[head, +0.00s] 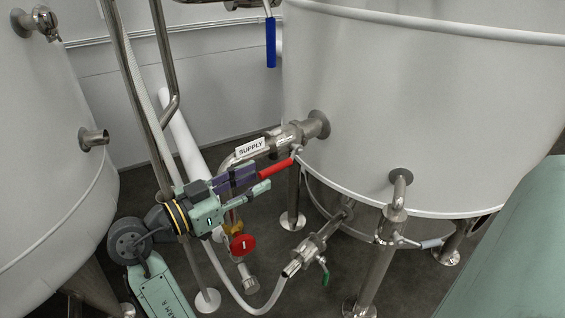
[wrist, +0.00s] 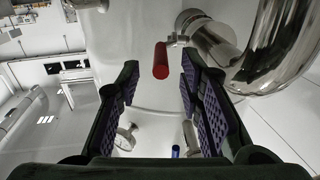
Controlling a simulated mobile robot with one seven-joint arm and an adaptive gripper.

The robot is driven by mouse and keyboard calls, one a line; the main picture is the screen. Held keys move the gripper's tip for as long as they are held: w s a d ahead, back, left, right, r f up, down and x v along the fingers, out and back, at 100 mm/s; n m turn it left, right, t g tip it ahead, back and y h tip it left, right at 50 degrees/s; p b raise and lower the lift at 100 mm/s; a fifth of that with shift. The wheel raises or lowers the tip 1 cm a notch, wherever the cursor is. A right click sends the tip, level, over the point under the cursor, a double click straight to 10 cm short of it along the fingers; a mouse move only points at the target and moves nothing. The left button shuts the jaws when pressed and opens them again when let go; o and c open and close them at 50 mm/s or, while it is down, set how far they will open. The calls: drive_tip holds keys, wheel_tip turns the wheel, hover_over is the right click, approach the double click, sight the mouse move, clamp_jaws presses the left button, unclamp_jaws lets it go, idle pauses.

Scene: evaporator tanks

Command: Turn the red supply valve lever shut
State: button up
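The red supply valve lever (head: 276,168) slopes down and left from the valve on the pipe with the white SUPPLY label (head: 251,146), beside the big white tank. My gripper (head: 263,177) is at the lever's free end, with its fingers apart. How deep the lever's end sits between the fingers is hard to tell.
A red round handle (head: 242,243) sits on a pipe below my gripper. A green-handled valve (head: 324,272) is lower right, and a blue lever (head: 270,42) hangs above. The white tank (head: 420,110) stands close on the right; steel pipes (head: 145,100) rise on the left.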

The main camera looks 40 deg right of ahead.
sight(289, 162)
drive_tip(key=d, duration=0.4)
drive_tip(key=d+p, duration=0.1)
drive_tip(key=d, duration=0.2)
drive_tip(key=shift+s+d, duration=0.2)
drive_tip(key=shift+d, duration=0.2)
drive_tip(key=shift+c, duration=0.3)
clamp_jaws()
